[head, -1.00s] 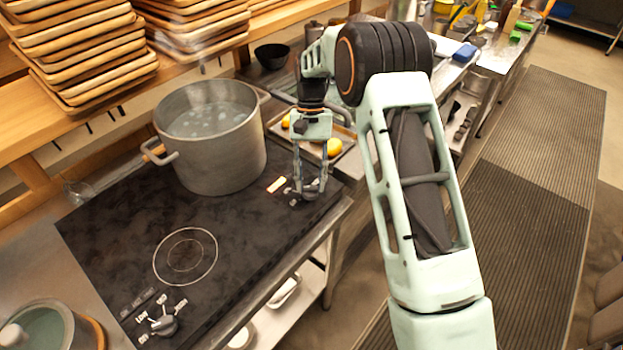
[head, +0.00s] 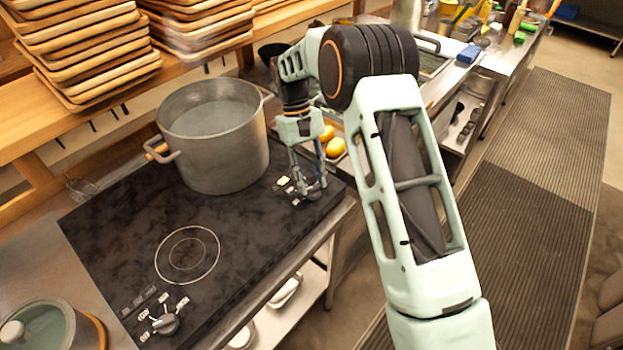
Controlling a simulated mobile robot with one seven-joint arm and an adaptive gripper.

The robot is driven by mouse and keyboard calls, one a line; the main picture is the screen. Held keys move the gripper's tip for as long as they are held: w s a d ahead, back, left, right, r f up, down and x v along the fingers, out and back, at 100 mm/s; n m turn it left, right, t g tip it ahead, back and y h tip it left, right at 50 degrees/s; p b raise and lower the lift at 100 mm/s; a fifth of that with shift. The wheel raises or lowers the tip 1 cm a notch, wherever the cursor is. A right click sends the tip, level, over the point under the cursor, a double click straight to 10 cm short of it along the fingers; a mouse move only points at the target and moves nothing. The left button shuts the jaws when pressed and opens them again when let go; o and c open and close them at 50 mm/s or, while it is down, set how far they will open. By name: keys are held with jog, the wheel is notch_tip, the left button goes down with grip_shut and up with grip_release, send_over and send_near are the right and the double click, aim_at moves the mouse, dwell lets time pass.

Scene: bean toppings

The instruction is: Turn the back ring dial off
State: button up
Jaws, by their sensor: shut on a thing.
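The back ring dial (head: 313,194) sits at the right end of the black stovetop (head: 240,230), with small pale marks beside it. My gripper (head: 309,188) points down over it, its fingers shut on the dial, which they partly hide. The liquid in the pot looks smooth. The front ring dial (head: 165,324) is at the near left end of the stovetop, apart from my gripper.
The front ring (head: 188,254) is bare. A covered pot (head: 45,325) stands at the lower left. Stacked wooden trays (head: 85,45) fill the shelf behind. Yellow items (head: 335,147) lie on a tray beyond my gripper. The floor mat at right is clear.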

jog(key=o, duration=1.2)
jog(key=shift+c, duration=0.2)
jog(key=v, duration=1.2)
jog(key=shift+s, duration=0.1)
